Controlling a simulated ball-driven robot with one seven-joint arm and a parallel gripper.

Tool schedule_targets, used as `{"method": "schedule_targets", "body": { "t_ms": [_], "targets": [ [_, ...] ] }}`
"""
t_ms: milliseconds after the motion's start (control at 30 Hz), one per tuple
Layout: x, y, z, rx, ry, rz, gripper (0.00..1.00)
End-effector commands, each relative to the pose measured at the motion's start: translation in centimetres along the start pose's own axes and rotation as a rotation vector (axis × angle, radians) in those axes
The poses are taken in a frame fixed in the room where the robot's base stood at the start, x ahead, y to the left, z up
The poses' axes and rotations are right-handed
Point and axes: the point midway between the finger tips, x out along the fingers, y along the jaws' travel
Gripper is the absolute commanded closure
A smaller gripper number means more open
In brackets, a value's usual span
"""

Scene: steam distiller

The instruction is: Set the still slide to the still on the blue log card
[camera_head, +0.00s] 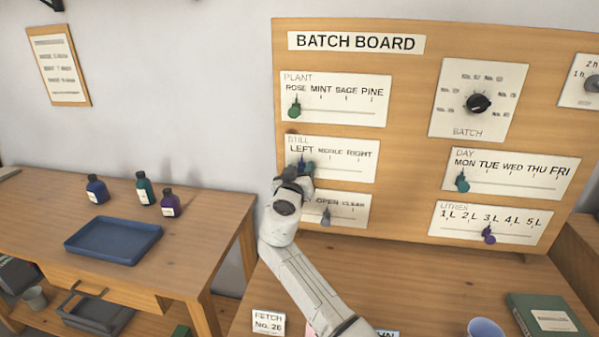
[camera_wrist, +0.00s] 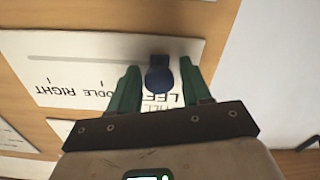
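The still slide is a white plate (camera_head: 345,158) marked LEFT, MIDDLE, RIGHT on the batch board. Its blue knob (camera_head: 301,162) is at the LEFT end, partly hidden by my gripper (camera_head: 303,170). In the wrist view, which shows the plate upside down, the blue knob (camera_wrist: 160,76) lies between the green fingers of my gripper (camera_wrist: 158,68). Narrow gaps show on both sides, so the gripper is open around it.
The plant slide (camera_head: 335,98) is above and a slide with OPEN and CLEAR (camera_head: 345,212) is just below, partly behind my arm. The batch dial (camera_head: 478,102), day slide (camera_head: 512,173) and litres slide (camera_head: 490,223) are to the right. A green book (camera_head: 547,315) lies on the bench.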

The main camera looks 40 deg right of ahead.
Motion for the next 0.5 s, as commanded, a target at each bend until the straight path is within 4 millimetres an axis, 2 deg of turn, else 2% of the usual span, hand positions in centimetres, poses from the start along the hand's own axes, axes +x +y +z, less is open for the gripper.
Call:
{"method": "schedule_targets", "body": {
  "t_ms": [33,500],
  "targets": [
    [-0.01,0.00,0.01,0.000,0.000,0.000,0.57],
    [-0.03,-0.01,0.01,0.000,0.000,0.000,1.00]
  ]
}}
